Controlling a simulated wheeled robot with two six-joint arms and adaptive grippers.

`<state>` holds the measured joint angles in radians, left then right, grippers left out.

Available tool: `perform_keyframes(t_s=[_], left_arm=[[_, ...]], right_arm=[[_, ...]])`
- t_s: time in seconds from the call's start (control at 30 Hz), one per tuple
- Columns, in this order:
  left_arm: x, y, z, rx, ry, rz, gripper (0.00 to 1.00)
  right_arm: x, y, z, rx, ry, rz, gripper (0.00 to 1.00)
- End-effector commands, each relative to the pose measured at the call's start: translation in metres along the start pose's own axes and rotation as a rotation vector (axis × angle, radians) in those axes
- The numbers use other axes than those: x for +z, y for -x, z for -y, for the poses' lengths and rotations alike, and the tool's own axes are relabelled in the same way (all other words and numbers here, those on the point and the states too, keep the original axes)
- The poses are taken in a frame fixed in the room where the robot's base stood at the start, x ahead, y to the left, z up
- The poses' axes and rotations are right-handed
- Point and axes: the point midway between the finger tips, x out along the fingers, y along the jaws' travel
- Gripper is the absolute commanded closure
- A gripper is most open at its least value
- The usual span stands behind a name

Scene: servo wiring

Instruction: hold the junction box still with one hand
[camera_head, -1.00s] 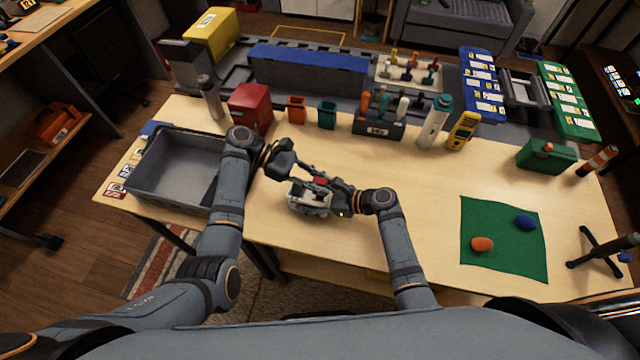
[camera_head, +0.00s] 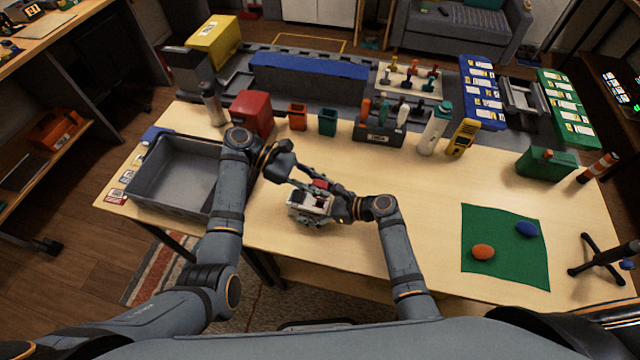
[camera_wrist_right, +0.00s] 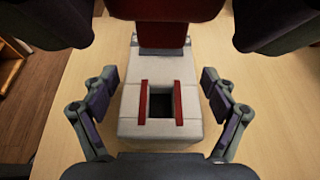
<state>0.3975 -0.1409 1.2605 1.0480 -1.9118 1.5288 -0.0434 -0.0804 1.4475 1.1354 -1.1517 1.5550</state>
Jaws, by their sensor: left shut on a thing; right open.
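The junction box (camera_head: 309,208) is a pale grey-white block on the table, in front of my body. In the right wrist view the box (camera_wrist_right: 160,103) shows a dark slot edged by two red strips. My right gripper (camera_head: 333,208) is open, its fingers (camera_wrist_right: 159,108) on either side of the box with a gap showing at each side. My left gripper (camera_head: 314,186) reaches in from the left and is shut on a red piece (camera_head: 320,184) at the far end of the box. That red piece (camera_wrist_right: 162,36) also shows in the wrist view; whether it is seated is unclear.
A grey bin (camera_head: 172,178) stands at the left. A red box (camera_head: 251,113), small orange and teal cups and a tool holder (camera_head: 379,130) line the back. A green mat (camera_head: 505,262) lies at the right. The table between box and mat is clear.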

Motion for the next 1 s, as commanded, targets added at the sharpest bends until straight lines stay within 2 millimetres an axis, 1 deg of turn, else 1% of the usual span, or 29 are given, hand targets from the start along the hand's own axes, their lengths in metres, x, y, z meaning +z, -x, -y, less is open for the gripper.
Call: perform_keyframes(t_s=[0.03, 0.17, 0.27, 0.37, 0.5, 0.6, 0.7, 0.83, 1.0], left_arm=[[0.007, 0.0, -0.001, -0.002, -0.013, 0.014, 1.0], [0.007, 0.0, -0.001, -0.002, -0.014, 0.014, 1.0], [0.007, 0.0, -0.001, -0.002, -0.014, 0.014, 1.0], [0.006, 0.0, -0.001, -0.001, -0.012, 0.012, 1.0], [0.005, 0.0, -0.001, -0.001, -0.009, 0.01, 1.0], [0.004, 0.0, -0.001, -0.001, -0.008, 0.009, 1.0], [0.004, 0.0, -0.001, -0.001, -0.007, 0.008, 1.0], [0.003, 0.0, -0.001, 0.0, -0.006, 0.008, 1.0], [0.003, 0.0, 0.0, 0.0, -0.005, 0.007, 1.0]], right_arm=[[-0.007, 0.0, -0.002, 0.002, -0.008, -0.013, 0.14], [-0.008, 0.001, -0.002, 0.002, -0.008, -0.014, 0.14], [-0.009, 0.011, -0.002, 0.0, -0.007, -0.016, 0.14], [-0.007, 0.032, -0.002, 0.002, -0.004, -0.015, 0.14], [-0.006, 0.068, -0.001, 0.001, -0.001, -0.014, 0.14], [-0.004, 0.09, -0.001, 0.001, 0.001, -0.011, 0.14], [-0.003, 0.106, 0.0, 0.0, 0.0, -0.008, 0.14], [-0.002, 0.118, 0.0, 0.001, -0.001, -0.004, 0.14], [-0.001, 0.12, 0.0, 0.0, -0.001, -0.001, 0.14]])
